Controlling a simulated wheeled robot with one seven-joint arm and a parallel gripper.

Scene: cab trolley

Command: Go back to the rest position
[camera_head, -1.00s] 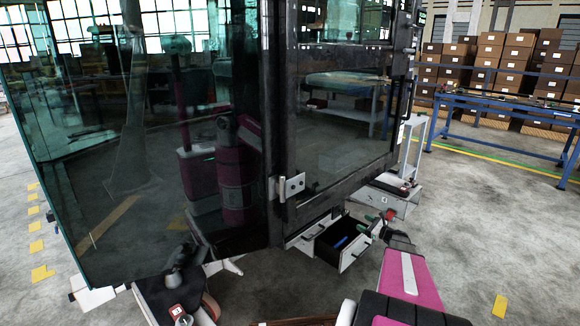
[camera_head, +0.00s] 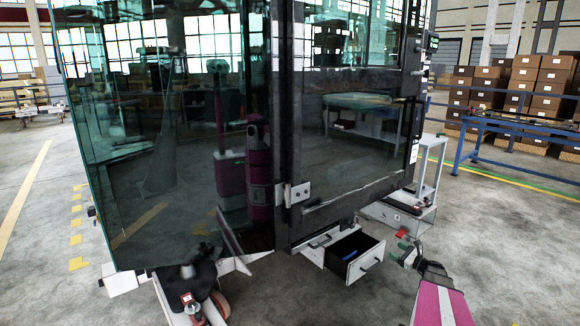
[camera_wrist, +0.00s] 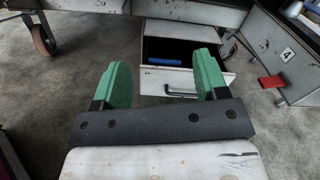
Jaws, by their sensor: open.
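My gripper (camera_wrist: 160,88) shows in the wrist view with its two green fingers apart and nothing between them. In the head view my gripper (camera_head: 404,243) is small, at the lower right, at the end of my magenta and black arm. Beyond the fingers in the wrist view is an open drawer (camera_wrist: 168,83) with a dark handle, and a blue object lies inside it. The drawer (camera_head: 362,262) also stands open under the cab in the head view, left of my gripper. I see a gap of floor between them in the head view.
The glass cab (camera_head: 190,130) on its trolley fills the left and middle. A caster wheel (camera_wrist: 42,38) and a red pedal-like part (camera_wrist: 271,82) show below the trolley. A blue-framed table (camera_head: 520,135) and stacked boxes (camera_head: 535,85) stand at the right.

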